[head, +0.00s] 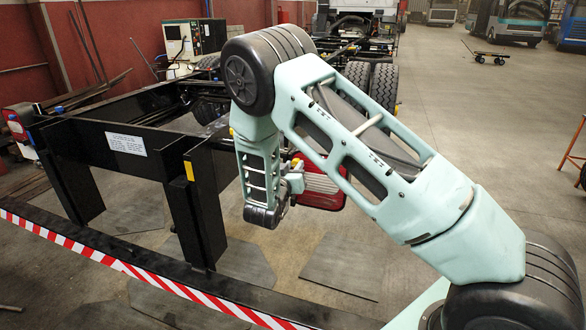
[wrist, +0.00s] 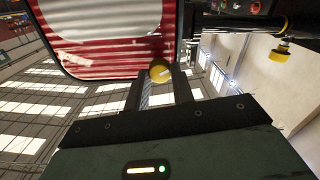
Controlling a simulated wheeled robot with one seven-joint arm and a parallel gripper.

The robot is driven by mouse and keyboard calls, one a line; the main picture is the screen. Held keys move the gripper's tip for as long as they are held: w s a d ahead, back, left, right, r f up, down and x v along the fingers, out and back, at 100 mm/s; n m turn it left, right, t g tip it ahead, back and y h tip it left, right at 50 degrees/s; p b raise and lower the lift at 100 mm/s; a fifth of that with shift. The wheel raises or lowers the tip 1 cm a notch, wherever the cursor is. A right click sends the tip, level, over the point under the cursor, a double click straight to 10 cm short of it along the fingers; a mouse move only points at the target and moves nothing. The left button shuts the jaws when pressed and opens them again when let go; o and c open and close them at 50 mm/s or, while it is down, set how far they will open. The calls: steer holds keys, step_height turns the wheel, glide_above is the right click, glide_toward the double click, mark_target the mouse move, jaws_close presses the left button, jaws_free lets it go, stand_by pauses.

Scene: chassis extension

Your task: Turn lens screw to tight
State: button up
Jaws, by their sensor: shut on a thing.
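The lens screw (wrist: 160,71) is a round yellow head with a pale slot mark, at the lower edge of the lamp in the wrist view. The red and white lamp lens (wrist: 105,65) fills the upper left there, with pale scuffs on it. My gripper (wrist: 160,80) has its two dark fingers on either side of the screw head and is shut on it. In the head view the lamp (head: 322,188) shows red behind my arm.
The black chassis frame (head: 120,165) stands at left and centre, with another lamp (head: 18,128) at its far left end. A red-and-white striped bar (head: 140,275) crosses the front. In the wrist view, a dark bar with a yellow knob (wrist: 281,50) lies at upper right. Open floor is at right.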

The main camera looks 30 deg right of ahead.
steer(key=shift+m+b, duration=0.3)
steer(key=shift+b, duration=0.1)
steer(key=m+b, duration=0.9)
steer(key=b, duration=0.4)
steer(key=m+b, duration=1)
steer(key=b, duration=0.4)
steer(key=shift+s+f, duration=0.1)
steer(key=shift+f, duration=0.1)
steer(key=shift+r+m, duration=0.1)
steer(key=shift+m, duration=0.3)
steer(key=o, duration=1)
